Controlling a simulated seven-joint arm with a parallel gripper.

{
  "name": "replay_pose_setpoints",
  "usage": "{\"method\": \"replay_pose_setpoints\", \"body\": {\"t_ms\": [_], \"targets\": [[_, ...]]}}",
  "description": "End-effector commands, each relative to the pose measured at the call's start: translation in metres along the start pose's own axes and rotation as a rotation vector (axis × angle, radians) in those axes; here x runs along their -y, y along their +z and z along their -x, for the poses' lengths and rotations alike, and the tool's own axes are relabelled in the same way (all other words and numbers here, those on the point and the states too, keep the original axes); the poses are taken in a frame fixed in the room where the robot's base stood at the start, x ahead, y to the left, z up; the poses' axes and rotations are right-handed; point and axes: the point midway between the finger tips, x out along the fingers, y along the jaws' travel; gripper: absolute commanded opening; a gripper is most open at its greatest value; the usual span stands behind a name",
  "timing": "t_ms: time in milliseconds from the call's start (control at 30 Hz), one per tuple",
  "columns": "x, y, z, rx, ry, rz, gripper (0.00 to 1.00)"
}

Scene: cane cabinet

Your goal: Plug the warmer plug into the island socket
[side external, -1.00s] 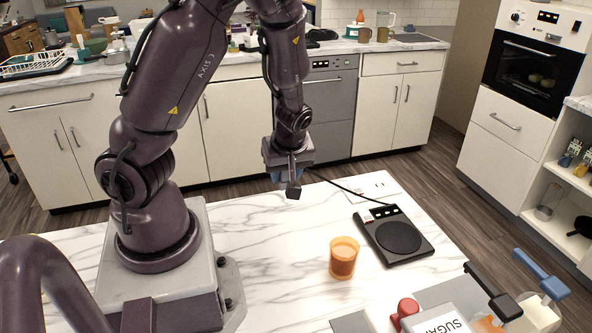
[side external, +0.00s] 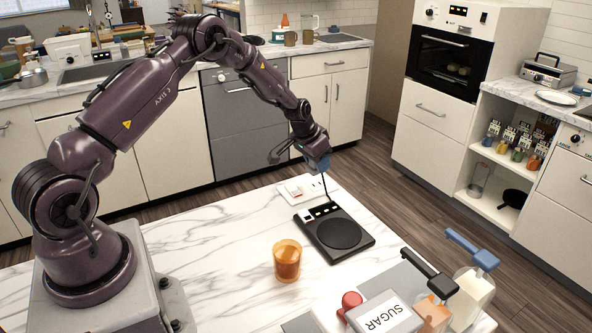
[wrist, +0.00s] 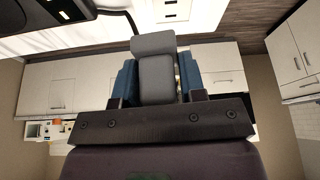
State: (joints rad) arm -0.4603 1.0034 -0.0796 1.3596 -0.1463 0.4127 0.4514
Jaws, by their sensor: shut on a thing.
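The grey warmer plug (wrist: 153,75) is between the two blue fingers of my gripper (wrist: 155,84) in the wrist view. In the side view my gripper (side external: 317,162) is tilted in the air above the back of the island and hides the plug. A black cord runs down from it to the black warmer (side external: 338,231), which has a round plate. The white island socket (side external: 297,189) lies flat on the marble behind the warmer, below and left of my gripper. A white slotted plate, apparently the socket (wrist: 176,9), shows at the wrist view's top edge, apart from the plug.
An amber glass (side external: 287,262) stands left of the warmer. A sugar box (side external: 384,316), a red-topped item (side external: 350,303) and containers with black and blue handles crowd the front right. The marble island top (side external: 215,245) is clear on the left.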

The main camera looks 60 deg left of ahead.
Motion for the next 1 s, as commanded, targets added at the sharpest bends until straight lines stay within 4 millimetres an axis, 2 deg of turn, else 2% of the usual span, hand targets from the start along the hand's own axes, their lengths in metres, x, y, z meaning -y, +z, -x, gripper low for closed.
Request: {"method": "replay_pose_setpoints", "body": {"t_ms": [133,300,1000], "targets": [[0.013,-0.017,-0.001,-0.002,0.027,-0.066,0.13],[0.018,-0.023,-0.002,0.001,0.037,-0.093,0.13],[0.018,-0.004,-0.049,0.0,0.037,-0.095,0.13]]}}
